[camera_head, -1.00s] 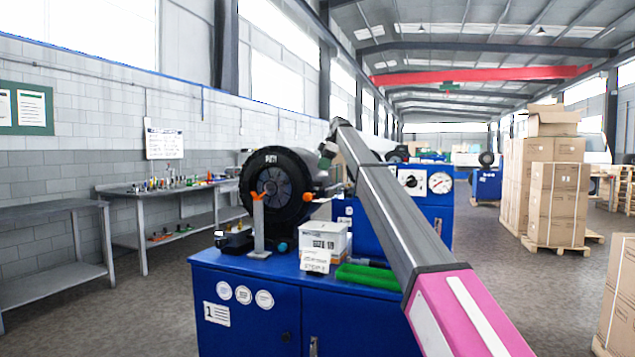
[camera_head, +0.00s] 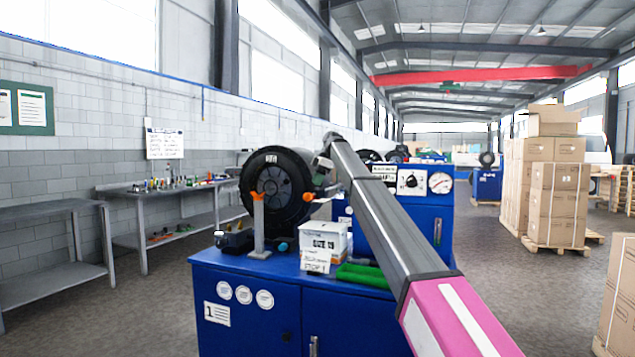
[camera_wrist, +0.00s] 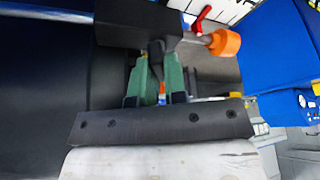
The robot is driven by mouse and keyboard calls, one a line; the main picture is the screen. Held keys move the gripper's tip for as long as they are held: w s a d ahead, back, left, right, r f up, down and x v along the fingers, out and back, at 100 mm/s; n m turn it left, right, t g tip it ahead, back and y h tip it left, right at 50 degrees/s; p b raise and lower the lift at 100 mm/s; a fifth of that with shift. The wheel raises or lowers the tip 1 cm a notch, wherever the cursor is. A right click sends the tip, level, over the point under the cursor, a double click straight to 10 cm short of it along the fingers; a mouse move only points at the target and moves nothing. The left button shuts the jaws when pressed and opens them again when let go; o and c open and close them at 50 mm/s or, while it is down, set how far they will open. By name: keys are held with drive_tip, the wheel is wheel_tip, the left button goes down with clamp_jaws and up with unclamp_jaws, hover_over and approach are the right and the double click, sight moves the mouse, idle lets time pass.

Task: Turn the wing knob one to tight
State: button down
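In the wrist view, my gripper (camera_wrist: 157,62) has two green fingers a little apart, their tips at the underside of a black block (camera_wrist: 140,22). A narrow dark piece (camera_wrist: 156,58) stands between the fingertips. It may be the wing of wing knob one, but I cannot tell, nor whether the fingers touch it. In the head view, my arm reaches to the right side of the round black crimper head (camera_head: 277,188) on the nearest blue cabinet. The fingers are too small or hidden there to make out.
An orange knob (camera_wrist: 225,42) is right of the fingers in the wrist view. On the blue cabinet (camera_head: 250,318) are a grey post with an orange top (camera_head: 257,222), a white box (camera_head: 325,238) and a green item (camera_head: 365,275). A gauge panel (camera_head: 412,181) stands behind my arm.

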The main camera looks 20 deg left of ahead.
drive_tip(key=shift+m, duration=0.3)
drive_tip(key=shift+s+m+t, duration=0.1)
drive_tip(key=shift+m+t, duration=0.5)
drive_tip(key=shift+m, duration=0.6)
drive_tip(key=shift+m+t, duration=0.6)
drive_tip(key=shift+m, duration=0.8)
drive_tip(key=c, duration=1.2)
unclamp_jaws()
drive_tip(key=shift+o, duration=0.2)
